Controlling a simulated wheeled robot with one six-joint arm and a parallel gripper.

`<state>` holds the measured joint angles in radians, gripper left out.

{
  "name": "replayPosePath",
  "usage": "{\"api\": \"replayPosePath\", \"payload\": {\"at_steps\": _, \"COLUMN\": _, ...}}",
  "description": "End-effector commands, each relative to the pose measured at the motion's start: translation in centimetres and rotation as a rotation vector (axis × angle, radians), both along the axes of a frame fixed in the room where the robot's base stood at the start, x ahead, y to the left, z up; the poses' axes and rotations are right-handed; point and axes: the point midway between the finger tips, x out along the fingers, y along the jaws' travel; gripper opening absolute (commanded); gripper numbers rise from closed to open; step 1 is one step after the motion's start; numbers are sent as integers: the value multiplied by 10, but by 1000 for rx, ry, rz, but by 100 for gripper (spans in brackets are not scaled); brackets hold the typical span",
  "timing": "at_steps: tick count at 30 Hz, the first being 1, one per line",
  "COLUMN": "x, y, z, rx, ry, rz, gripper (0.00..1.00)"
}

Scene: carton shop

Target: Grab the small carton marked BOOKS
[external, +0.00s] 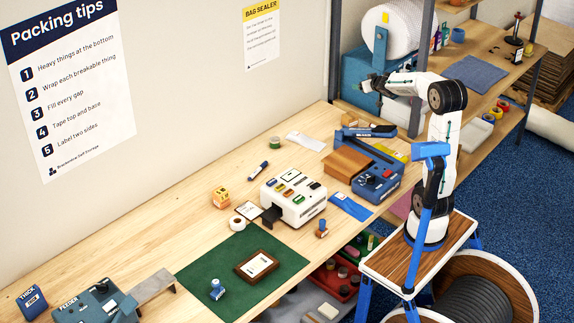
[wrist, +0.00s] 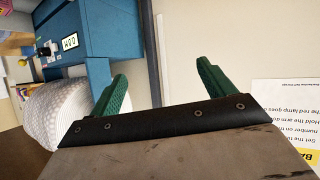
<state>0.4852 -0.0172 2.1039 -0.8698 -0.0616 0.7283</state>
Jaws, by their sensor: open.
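No lettering reading BOOKS can be made out in either view. My gripper (external: 368,86) is raised at the back, beside the blue roll dispenser, well above and away from the small box. In the wrist view its two green fingers (wrist: 161,70) are spread apart with nothing between them.
A white device (external: 293,200), a brown block (external: 347,163) and a blue machine (external: 377,182) stand on the workbench (external: 190,222). A green mat (external: 228,260) holds a frame. The blue dispenser (external: 362,75), its white roll (wrist: 65,118) and a shelf post are near my gripper.

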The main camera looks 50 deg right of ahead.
Motion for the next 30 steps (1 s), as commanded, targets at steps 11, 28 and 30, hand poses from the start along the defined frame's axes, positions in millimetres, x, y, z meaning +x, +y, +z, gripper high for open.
{"api": "replayPosePath", "payload": {"at_steps": 11, "x": 38, "y": -38, "z": -32, "rx": 70, "ry": -108, "rz": 139, "gripper": 82}}
{"api": "replayPosePath", "payload": {"at_steps": 28, "x": 39, "y": -37, "z": -170, "rx": 78, "ry": -108, "rz": 146, "gripper": 82}}
{"api": "replayPosePath", "payload": {"at_steps": 30, "x": 39, "y": -37, "z": -188, "rx": 77, "ry": -109, "rz": 146, "gripper": 82}}
